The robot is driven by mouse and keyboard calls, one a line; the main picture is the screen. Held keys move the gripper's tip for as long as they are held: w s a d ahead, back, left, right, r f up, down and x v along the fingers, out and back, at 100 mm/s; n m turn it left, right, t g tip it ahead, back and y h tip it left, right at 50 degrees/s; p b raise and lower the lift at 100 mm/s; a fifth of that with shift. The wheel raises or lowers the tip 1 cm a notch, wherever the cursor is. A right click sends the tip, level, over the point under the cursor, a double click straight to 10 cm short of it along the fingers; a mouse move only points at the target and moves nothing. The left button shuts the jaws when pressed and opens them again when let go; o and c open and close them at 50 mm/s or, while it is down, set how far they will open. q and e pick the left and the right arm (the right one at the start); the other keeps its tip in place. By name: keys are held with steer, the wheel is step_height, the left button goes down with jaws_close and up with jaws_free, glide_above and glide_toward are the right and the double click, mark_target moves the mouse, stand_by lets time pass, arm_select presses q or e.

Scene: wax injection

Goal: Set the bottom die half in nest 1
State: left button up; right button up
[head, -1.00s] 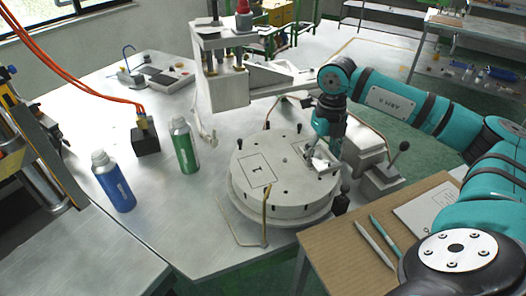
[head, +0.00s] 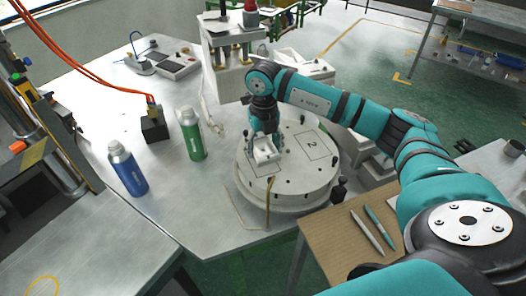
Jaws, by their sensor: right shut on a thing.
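My right gripper (head: 265,138) points down over the left part of the round turntable (head: 290,196). It is shut on the bottom die half (head: 263,154), a small pale grey block with a recess in its top. Nest 2 (head: 312,145), an outlined rectangle marked 2, is bare on the right of the turntable. My left gripper is not in view.
A green bottle (head: 192,136) and a blue bottle (head: 127,169) stand left of the turntable. A black block (head: 154,128) with orange cables is behind them. A press-like machine (head: 228,60) stands behind. Two pens (head: 372,230) lie on the brown board at front right.

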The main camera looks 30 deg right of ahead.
mark_target(263, 155)
step_height(263, 155, down, 2)
steer(key=shift+a+f+p, duration=0.1)
steer(key=shift+f+p, duration=0.15)
steer(key=shift+p, duration=0.55)
steer(key=shift+f, duration=0.3)
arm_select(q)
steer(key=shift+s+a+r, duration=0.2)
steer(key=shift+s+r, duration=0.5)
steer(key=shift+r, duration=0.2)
arm_select(e)
steer(key=shift+w+f, duration=0.1)
steer(key=shift+f, duration=0.05)
steer(key=shift+f, duration=0.1)
steer(key=o, duration=1.3)
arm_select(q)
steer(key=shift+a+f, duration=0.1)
arm_select(e)
steer(key=shift+o, duration=0.2)
